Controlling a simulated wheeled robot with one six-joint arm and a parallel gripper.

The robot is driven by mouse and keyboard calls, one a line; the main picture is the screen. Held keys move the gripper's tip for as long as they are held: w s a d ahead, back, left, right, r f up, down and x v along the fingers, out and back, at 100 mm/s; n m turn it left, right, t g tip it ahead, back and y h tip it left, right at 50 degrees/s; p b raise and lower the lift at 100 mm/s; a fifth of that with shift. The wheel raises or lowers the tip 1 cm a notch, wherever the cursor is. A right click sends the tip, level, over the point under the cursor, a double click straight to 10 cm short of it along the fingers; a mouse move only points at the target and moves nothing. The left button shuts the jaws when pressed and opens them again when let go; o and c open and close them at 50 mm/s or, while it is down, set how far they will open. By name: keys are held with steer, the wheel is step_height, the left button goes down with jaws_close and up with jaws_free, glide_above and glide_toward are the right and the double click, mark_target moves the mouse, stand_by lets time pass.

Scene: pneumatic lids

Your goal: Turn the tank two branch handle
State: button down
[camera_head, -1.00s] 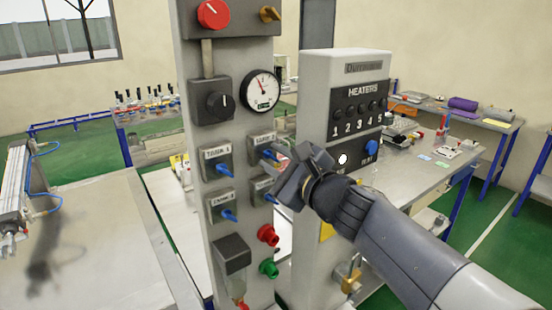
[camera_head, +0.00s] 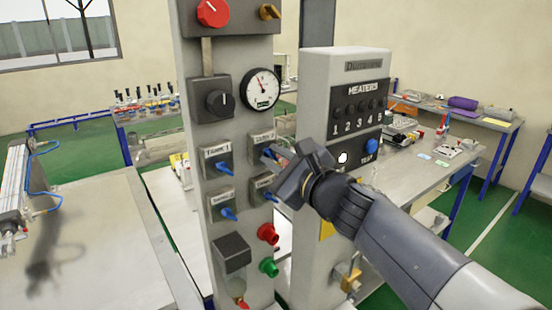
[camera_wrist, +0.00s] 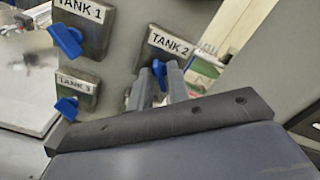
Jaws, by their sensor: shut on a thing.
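The tank two branch block (camera_wrist: 171,42), labelled TANK 2, sits on the grey panel in the wrist view. Its blue handle (camera_wrist: 159,70) stands between the two fingers of my gripper (camera_wrist: 160,80), which are shut on it. In the head view the tank two block (camera_head: 263,137) is at the panel's upper right of the handle group. My gripper (camera_head: 274,153) reaches it from the right and covers part of it. The handle (camera_head: 268,154) is only partly visible there.
The tank one handle (camera_wrist: 65,39) and tank three handle (camera_wrist: 67,108) are beside it on the left. A pressure gauge (camera_head: 262,89) is above. Red (camera_head: 268,234) and green (camera_head: 269,268) fittings are below. A heaters cabinet (camera_head: 345,66) stands close on the right.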

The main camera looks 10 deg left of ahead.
steer(key=m, duration=0.8)
steer(key=shift+m, duration=0.3)
steer(key=m+p, duration=0.1)
steer(key=m, duration=0.3)
steer(key=shift+m+p, duration=0.3)
steer(key=shift+p, duration=0.05)
steer(key=shift+m+p, duration=0.7)
steer(key=shift+m, duration=1.2)
steer(key=c, duration=1.6)
jaws_free()
steer(key=shift+d, duration=0.15)
